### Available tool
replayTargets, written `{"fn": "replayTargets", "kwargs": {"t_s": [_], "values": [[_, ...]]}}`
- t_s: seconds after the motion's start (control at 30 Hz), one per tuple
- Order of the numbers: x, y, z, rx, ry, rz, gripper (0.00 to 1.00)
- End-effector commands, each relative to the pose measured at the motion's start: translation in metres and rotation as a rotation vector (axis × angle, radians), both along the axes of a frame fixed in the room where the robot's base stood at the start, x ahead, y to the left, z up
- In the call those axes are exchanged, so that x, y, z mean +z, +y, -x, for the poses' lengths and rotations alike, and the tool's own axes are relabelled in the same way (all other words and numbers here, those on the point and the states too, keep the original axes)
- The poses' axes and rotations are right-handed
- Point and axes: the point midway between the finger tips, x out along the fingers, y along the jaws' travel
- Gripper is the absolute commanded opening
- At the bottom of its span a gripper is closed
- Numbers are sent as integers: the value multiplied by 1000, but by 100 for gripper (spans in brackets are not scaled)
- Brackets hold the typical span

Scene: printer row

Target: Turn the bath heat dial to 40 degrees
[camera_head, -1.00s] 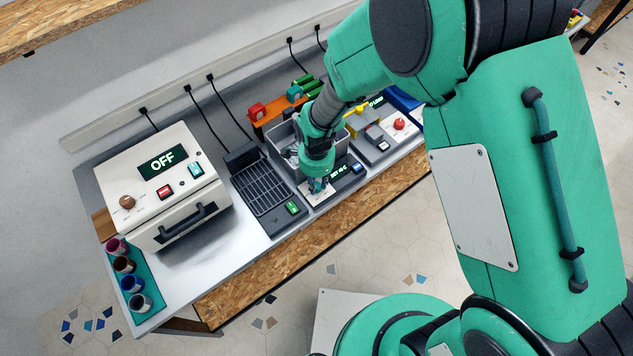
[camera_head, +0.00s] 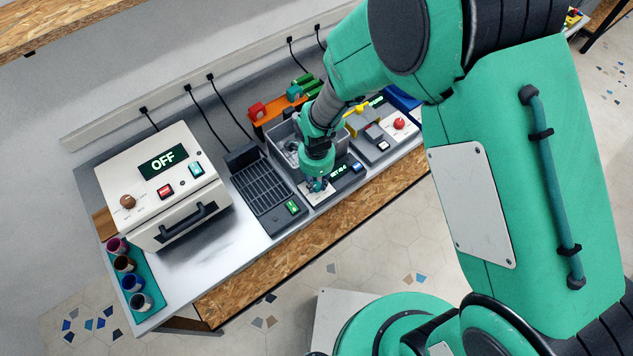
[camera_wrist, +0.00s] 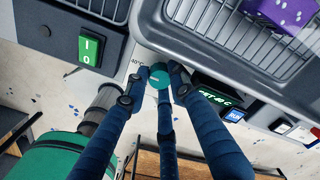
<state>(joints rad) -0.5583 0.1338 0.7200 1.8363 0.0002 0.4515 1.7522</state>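The bath heat dial (camera_wrist: 159,77) is a small round teal knob on a pale panel in the wrist view. A printed 40°C label is beside it on the left. My gripper (camera_head: 317,187) is down over this panel in the head view and hides the dial there. In the wrist view my blue fingers (camera_wrist: 159,75) are around the dial, with their tips against its sides as far as I can see. The bath display (camera_wrist: 216,98) reads SET 40 C in green; it also shows in the head view (camera_head: 338,172).
The grey bath tank (camera_wrist: 235,45) with a wire basket and purple dice is right behind the dial. A blue RUN button (camera_wrist: 234,115) is to the right. A black plate (camera_head: 262,190) with a green switch (camera_head: 292,207) is to the left.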

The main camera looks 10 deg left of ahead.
Motion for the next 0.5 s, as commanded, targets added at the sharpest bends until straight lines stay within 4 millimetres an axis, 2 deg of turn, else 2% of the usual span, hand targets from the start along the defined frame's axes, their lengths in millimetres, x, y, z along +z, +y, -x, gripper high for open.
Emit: {"fn": "replayTargets", "kwargs": {"t_s": [0.03, 0.07, 0.1, 0.5], "values": [[0, 0, 0, 0, -1, 0, 36], [0, 0, 0, 0, -1, 0, 42], [0, 0, 0, 0, -1, 0, 43], [4, 0, 0, 1, -1, 0, 43]]}}
